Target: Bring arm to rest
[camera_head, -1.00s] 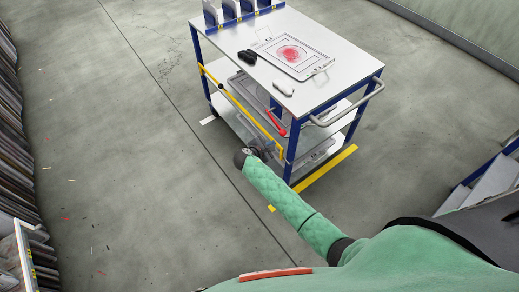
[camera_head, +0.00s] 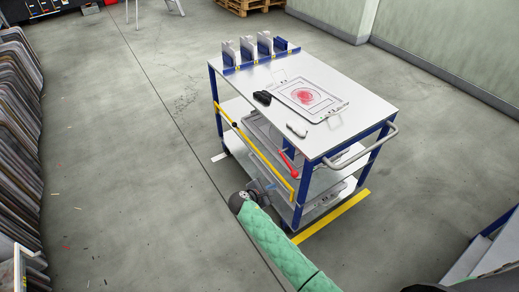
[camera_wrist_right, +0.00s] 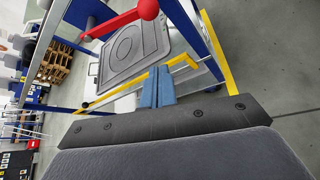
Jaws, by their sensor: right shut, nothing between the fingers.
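My right arm in its green quilted sleeve reaches up from the bottom of the head view. Its gripper (camera_head: 266,187) is small there and sits low beside the near long side of the cart (camera_head: 350,100). In the right wrist view the two blue fingers (camera_wrist_right: 157,84) are together and empty. They point toward the cart's shelves, close to a yellow bar (camera_wrist_right: 182,62) in that picture. Whether they touch the cart I cannot tell. My left gripper is not in view.
The cart's top carries a tray with a red patch (camera_head: 306,96), a black object (camera_head: 262,97) and several upright holders (camera_head: 250,50). A red handle (camera_wrist_right: 120,20) juts from the cart near the gripper. Racked sheets (camera_head: 18,90) stand at left. Floor left of the cart is clear.

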